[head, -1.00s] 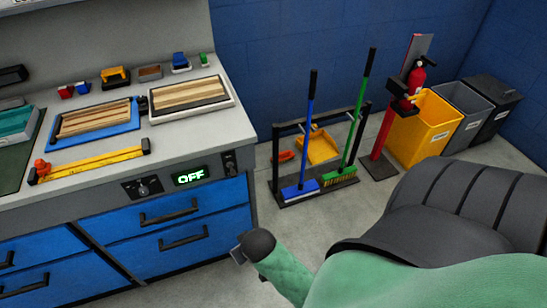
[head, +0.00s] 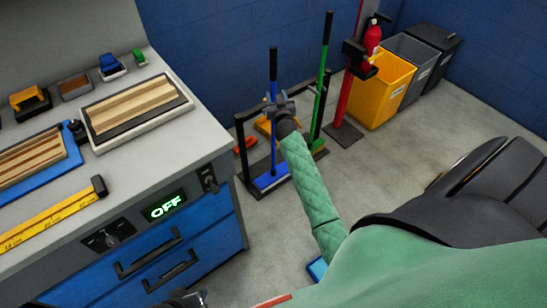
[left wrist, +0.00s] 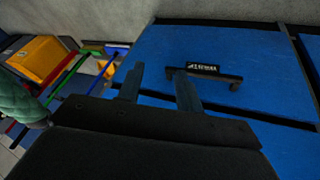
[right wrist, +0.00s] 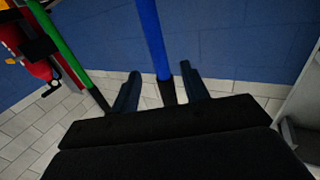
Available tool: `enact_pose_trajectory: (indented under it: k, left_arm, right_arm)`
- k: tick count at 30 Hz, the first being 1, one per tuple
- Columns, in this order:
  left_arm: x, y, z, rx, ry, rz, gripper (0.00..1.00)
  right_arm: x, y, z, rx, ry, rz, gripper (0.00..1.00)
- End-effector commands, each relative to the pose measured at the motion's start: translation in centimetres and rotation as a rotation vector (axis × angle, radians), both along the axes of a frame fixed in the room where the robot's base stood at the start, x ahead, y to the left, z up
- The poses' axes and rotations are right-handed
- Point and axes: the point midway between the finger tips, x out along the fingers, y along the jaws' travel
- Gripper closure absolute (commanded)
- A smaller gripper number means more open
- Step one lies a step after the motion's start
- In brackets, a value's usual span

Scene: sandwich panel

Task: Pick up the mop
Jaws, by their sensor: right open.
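The mop, with a blue pole (head: 273,92), black top grip and flat blue head (head: 271,180), stands upright in a dark rack (head: 244,150). My right gripper (head: 280,103) is open at the upper part of the pole. In the right wrist view the blue pole (right wrist: 152,35) shows between the two fingers (right wrist: 160,72), which are apart; contact cannot be told. My left gripper (left wrist: 159,72) is open and empty in front of the blue drawers, and only a bit of it shows at the head view's bottom edge.
A green broom (head: 321,90) stands just right of the mop, with a yellow dustpan (head: 263,126) behind. A red stand with a fire extinguisher (head: 372,38) and a yellow bin (head: 382,92) are farther right. A workbench (head: 212,135) fills the left.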

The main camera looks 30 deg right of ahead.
Motion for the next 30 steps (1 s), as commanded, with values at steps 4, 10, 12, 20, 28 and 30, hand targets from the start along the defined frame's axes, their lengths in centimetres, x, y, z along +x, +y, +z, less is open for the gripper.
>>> enact_pose_trajectory:
  k: [4, 10, 12, 20, 28, 30]
  left_arm:
    - [0.0, 0.2, 0.4, 0.006, 0.003, 0.001, 0.64]
    - [-0.4, 0.8, 0.9, 0.023, 0.022, 0.001, 0.64]
    - [-0.5, 1.2, 1.2, 0.032, 0.03, 0.005, 0.64]
    - [-0.5, 2.0, 1.7, 0.046, 0.041, 0.012, 0.64]
    - [-0.4, 1.8, 1.8, 0.043, 0.039, 0.012, 0.64]
    - [-0.4, 1.8, 1.8, 0.041, 0.038, 0.012, 0.64]
  right_arm:
    - [1.4, -0.5, 0.1, 0.0, 0.001, 0.0, 0.55]
    - [3.3, -1.4, 0.2, 0.0, 0.001, 0.0, 0.55]
    - [4.2, -1.9, 0.2, -0.001, 0.001, 0.0, 0.55]
    - [6.1, -2.7, -0.1, 0.0, 0.001, 0.0, 0.55]
    - [6.2, -2.7, -0.1, 0.0, 0.001, 0.0, 0.61]
    - [6.2, -2.7, -0.1, 0.001, 0.002, 0.0, 0.74]
